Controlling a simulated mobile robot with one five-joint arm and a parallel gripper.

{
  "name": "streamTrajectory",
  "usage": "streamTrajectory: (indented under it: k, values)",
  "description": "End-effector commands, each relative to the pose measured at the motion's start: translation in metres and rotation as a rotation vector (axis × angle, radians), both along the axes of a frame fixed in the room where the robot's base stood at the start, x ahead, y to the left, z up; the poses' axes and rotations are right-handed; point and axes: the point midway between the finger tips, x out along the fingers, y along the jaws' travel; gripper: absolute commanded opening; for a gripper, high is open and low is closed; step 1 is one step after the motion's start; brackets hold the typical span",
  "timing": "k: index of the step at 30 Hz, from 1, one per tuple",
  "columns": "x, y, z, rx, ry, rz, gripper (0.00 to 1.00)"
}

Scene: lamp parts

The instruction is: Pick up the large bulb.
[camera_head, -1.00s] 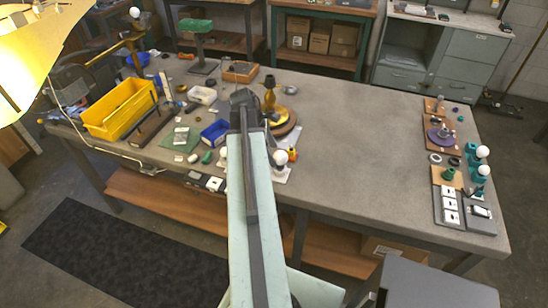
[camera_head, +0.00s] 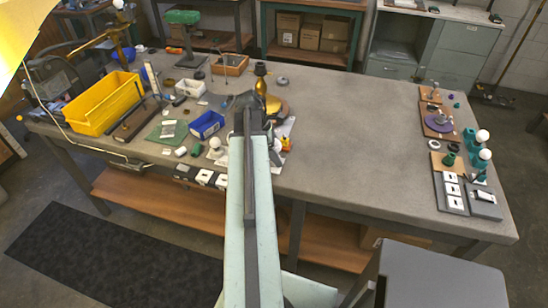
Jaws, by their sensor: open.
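A round white bulb (camera_head: 215,143) shows just left of my arm, near the front edge of the bench (camera_head: 370,130). Two more white bulbs, an upper one (camera_head: 482,136) and a lower one (camera_head: 485,155), stand in teal holders at the right end. I cannot tell from size alone which is the large bulb. My gripper (camera_head: 248,101) is a dark shape at the far end of my arm, over the middle-left of the bench by the brass lamp part (camera_head: 262,85). It is open; its fingers are small and partly hidden, and I see no bulb in it.
A yellow bin (camera_head: 102,104), a blue bin (camera_head: 207,124) and a green mat (camera_head: 167,132) crowd the left. A yellow lampshade (camera_head: 20,35) fills the upper left corner. The middle right of the bench is clear. A grey cabinet (camera_head: 440,275) stands in front.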

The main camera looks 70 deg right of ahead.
Motion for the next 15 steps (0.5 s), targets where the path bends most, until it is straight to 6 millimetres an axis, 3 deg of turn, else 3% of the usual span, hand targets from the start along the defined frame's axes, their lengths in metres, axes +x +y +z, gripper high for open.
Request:
streamTrajectory:
  k: [6,12,15]
  values:
    - [-0.0009,-0.0003,-0.0007,0.0,0.0,0.0,0.75]
    - [-0.0011,-0.0002,-0.0006,0.0,0.0,-0.001,0.2]
    - [-0.0012,-0.0003,-0.0006,0.001,0.0,-0.001,0.2]
